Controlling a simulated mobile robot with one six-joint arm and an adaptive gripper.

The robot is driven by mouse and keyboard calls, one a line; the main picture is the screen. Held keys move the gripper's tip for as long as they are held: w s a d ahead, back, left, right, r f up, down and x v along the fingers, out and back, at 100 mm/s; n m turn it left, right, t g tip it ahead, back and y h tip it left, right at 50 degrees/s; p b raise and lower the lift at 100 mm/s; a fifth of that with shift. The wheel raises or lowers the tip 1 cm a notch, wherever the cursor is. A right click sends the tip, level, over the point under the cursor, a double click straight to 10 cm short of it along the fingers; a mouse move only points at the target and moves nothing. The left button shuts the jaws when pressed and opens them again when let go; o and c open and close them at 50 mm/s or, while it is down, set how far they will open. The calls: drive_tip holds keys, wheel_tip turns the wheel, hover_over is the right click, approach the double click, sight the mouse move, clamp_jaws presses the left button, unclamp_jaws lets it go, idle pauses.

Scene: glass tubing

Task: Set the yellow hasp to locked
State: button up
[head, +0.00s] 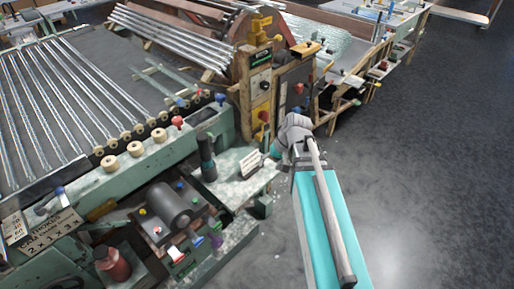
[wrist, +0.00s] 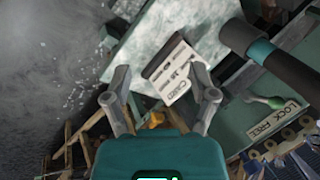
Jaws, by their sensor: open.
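I cannot tell for sure which part is the yellow hasp, or how it is set. A small yellow-orange piece (wrist: 155,119) shows between the bases of my fingers in the wrist view. A yellow part (head: 262,23) tops the wooden post in the head view. A label reading "LOCK FREE" (wrist: 278,119) lies beside a green-and-pale lever (wrist: 266,100) in the wrist view. In the head view my gripper (head: 271,154) is small and partly hidden by my wrist.
The white card (wrist: 173,70) stands on a pale speckled shelf (wrist: 145,35). A dark upright cylinder (head: 207,158) stands left of it. Glass tubes (head: 70,95) lie on rollers at left. Open floor (head: 420,160) is at right.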

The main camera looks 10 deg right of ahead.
sight(260, 141)
drive_tip(key=w+f+y+b, duration=0.1)
drive_tip(key=b, duration=0.1)
drive_tip(key=w+f+t+y+b, duration=0.1)
drive_tip(key=w+f+b, duration=0.1)
drive_tip(key=w+f+m+y+b, duration=0.1)
drive_tip(key=w+f+b, duration=0.1)
drive_tip(key=shift+d, duration=0.35)
drive_tip(key=w+f+y+b, duration=0.1)
drive_tip(key=b, duration=0.1)
drive_tip(key=w+d+t+y+b, duration=0.1)
drive_tip(key=w+b, duration=0.1)
drive_tip(key=w+d+f+m+t+y+b, duration=0.1)
drive_tip(key=b, duration=0.2)
drive_tip(key=shift+w+f, duration=0.25)
drive_tip(key=shift+f, duration=0.1)
drive_tip(key=w+d+f+m+t+y+b, duration=0.2)
drive_tip(key=w+d+m+t+y+b, duration=0.1)
drive_tip(key=w+d+b, duration=0.4)
drive_tip(key=d+t+y+b, duration=0.1)
drive_tip(key=d+t+b, duration=0.1)
drive_tip(key=b, duration=0.3)
drive_tip(key=shift+d+t+y, duration=0.3)
drive_tip(key=shift+d+t, duration=0.1)
drive_tip(key=shift+d, duration=0.15)
drive_tip(key=shift+a, duration=0.1)
drive_tip(key=x, duration=1.3)
drive_tip(key=shift+w+a, duration=0.15)
drive_tip(key=shift+a, duration=0.1)
drive_tip(key=shift+c, duration=0.2)
